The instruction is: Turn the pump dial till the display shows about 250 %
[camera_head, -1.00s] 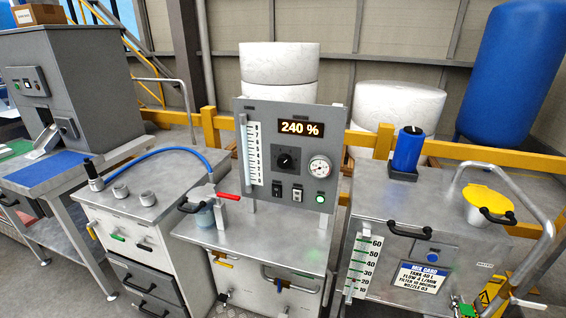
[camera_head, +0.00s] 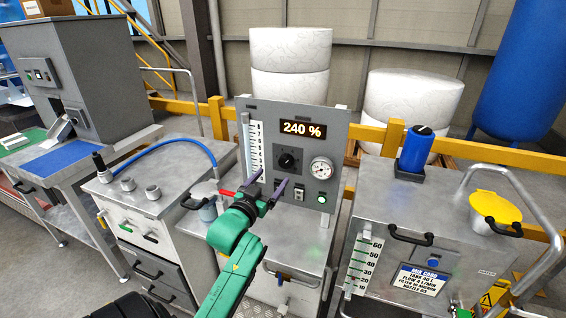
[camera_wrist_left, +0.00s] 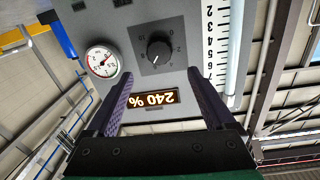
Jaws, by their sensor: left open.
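The pump dial (camera_head: 288,160) is a black knob on a dark square plate on the upright grey panel (camera_head: 318,215). It also shows in the left wrist view (camera_wrist_left: 159,51), where the picture is upside down. The display (camera_head: 303,128) above the dial reads 240 %, and it shows in the left wrist view (camera_wrist_left: 154,99). My left gripper (camera_head: 268,184) is open and empty, in front of the panel and below the dial in the head view. In the left wrist view its two fingers (camera_wrist_left: 164,95) stand apart with the display between them. My right gripper is not in view.
A round gauge (camera_head: 320,168) sits right of the dial, with switches and a green button (camera_head: 322,198) below. A white scale (camera_head: 254,150) stands left. A blue canister (camera_head: 416,148) stands right.

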